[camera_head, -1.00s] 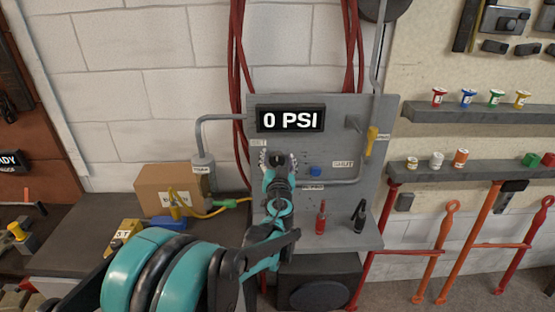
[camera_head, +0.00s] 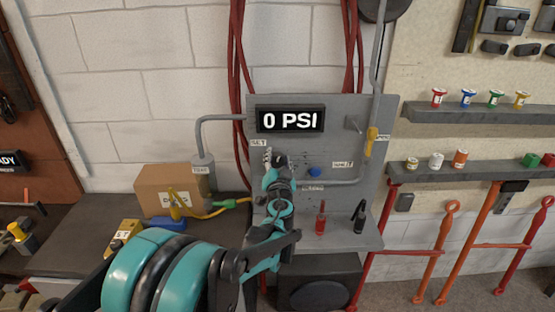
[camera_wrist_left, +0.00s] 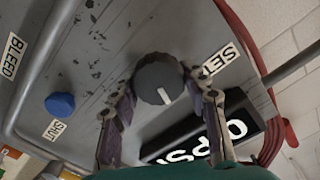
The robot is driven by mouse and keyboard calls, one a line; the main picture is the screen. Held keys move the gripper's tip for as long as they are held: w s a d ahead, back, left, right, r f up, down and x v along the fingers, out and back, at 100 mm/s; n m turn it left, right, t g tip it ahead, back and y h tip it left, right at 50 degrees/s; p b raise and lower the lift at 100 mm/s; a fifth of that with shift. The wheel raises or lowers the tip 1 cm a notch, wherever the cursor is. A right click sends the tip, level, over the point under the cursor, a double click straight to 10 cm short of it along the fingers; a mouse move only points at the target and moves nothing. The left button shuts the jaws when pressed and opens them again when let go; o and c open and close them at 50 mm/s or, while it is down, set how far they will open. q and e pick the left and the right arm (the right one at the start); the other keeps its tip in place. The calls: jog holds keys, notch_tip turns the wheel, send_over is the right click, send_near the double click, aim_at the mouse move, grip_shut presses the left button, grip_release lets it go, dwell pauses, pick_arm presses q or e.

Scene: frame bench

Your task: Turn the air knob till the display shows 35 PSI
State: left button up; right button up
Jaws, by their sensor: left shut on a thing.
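The dark grey round air knob (camera_wrist_left: 154,72) with a white pointer mark shows in the left wrist view, beside the SET label (camera_wrist_left: 219,60). My left gripper (camera_head: 276,158) is shut on it, with a finger on each side. In the head view the gripper hides the knob. The display (camera_head: 290,118) on the grey panel reads 0 PSI; it is also partly visible in the left wrist view (camera_wrist_left: 200,138). My right gripper is not in view.
A blue knob (camera_head: 314,171) sits right of the gripper by the SHUT label, and a yellow lever (camera_head: 371,140) is further right. Red (camera_head: 321,218) and black (camera_head: 359,217) tools stand on the panel's shelf. A cardboard box (camera_head: 155,190) stands at left.

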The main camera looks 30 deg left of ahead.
pick_arm(q)
jog(key=m, duration=0.4)
jog(key=shift+w+m, duration=0.1)
jog(key=shift+m, duration=0.2)
jog(key=m, duration=0.4)
jog(key=shift+d+f+m, duration=0.1)
jog(key=shift+f+m, duration=0.1)
jog(key=shift+m, duration=0.1)
jog(key=m, duration=0.4)
jog(key=shift+f, duration=0.1)
jog(key=shift+f+m, duration=0.1)
jog(key=shift+m, duration=2)
jog(key=o, duration=1.2)
jog(key=shift+c, duration=0.2)
